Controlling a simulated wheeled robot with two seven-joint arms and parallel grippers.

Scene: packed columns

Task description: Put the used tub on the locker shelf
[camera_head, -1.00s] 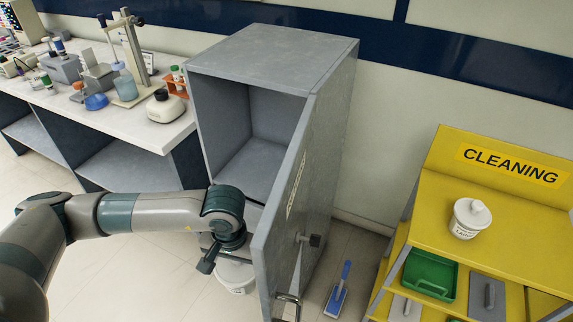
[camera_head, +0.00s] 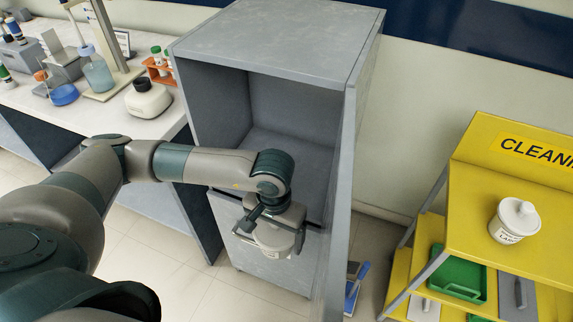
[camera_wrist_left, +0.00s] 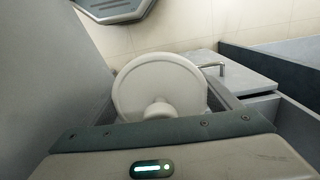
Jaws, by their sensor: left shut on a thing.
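A white tub (camera_head: 277,242) with a pale lid hangs upright in my left gripper (camera_head: 273,222), which is shut on it. In the left wrist view its round lid and knob (camera_wrist_left: 160,85) show between the fingers of the gripper (camera_wrist_left: 160,108). The grey locker (camera_head: 275,45) stands with its door (camera_head: 343,200) open to the right. Its empty shelf compartment (camera_head: 290,155) lies behind my arm, and the tub is in front of and below the shelf opening. My wrist hides part of the shelf edge. My right gripper is not in view.
A similar white lidded tub (camera_head: 514,222) stands on the yellow cleaning cart (camera_head: 475,190) at right. A lab bench (camera_head: 125,125) with bottles is left of the locker. A blue-handled brush (camera_head: 355,285) is on the floor, right of the door.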

